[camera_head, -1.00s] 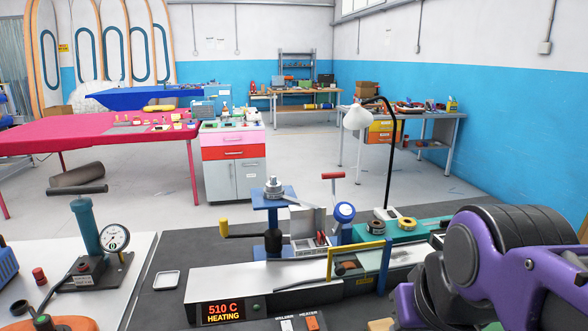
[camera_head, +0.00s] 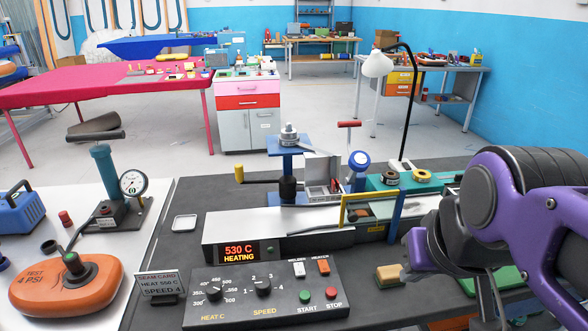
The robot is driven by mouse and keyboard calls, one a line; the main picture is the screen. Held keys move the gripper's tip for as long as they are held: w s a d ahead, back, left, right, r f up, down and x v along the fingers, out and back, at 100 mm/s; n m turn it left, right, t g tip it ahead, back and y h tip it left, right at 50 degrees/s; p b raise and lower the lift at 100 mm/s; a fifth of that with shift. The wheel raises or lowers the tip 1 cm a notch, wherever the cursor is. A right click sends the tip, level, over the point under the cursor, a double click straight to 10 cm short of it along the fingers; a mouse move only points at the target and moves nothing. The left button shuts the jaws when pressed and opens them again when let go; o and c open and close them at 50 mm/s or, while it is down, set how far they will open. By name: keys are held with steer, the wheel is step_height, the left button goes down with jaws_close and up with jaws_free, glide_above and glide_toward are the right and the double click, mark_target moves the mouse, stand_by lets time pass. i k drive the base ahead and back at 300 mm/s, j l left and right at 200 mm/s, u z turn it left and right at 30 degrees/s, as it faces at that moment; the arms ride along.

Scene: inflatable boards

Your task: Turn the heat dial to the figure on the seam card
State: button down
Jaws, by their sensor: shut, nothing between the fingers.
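The heat dial (camera_head: 213,292) is a black knob with a pale pointer, marked HEAT C, at the left of the dark control panel (camera_head: 325,270). Its pointer and scale figures are too small to read surely. The seam card (camera_head: 160,284) stands left of the panel. It seems to read HEAT 550 C, SPEED 4, though the first figure is unclear. The display (camera_head: 239,252) above the panel reads 530 C HEATING. My purple arm comes in at the right, apart from the panel. I cannot make out my gripper's fingers.
The speed dial (camera_head: 263,287) sits right of the heat dial, with green START (camera_head: 305,296) and red STOP (camera_head: 331,293) buttons beyond. An orange pad (camera_head: 66,284) with a valve lies left of the card. A yellow-handled bracket (camera_head: 370,206) stands behind the panel.

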mark_target(214, 290)
steer(key=k+u, duration=0.1)
steer(key=u, duration=0.4)
steer(key=k+j+u, duration=0.1)
steer(key=u, duration=0.35)
steer(key=i+j+u, duration=0.1)
steer(key=j+u, duration=0.15)
steer(key=u, duration=0.2)
steer(key=i, duration=0.35)
steer(key=k, duration=0.4)
steer(key=k+l+u, duration=0.2)
steer(key=i+j+z, duration=0.2)
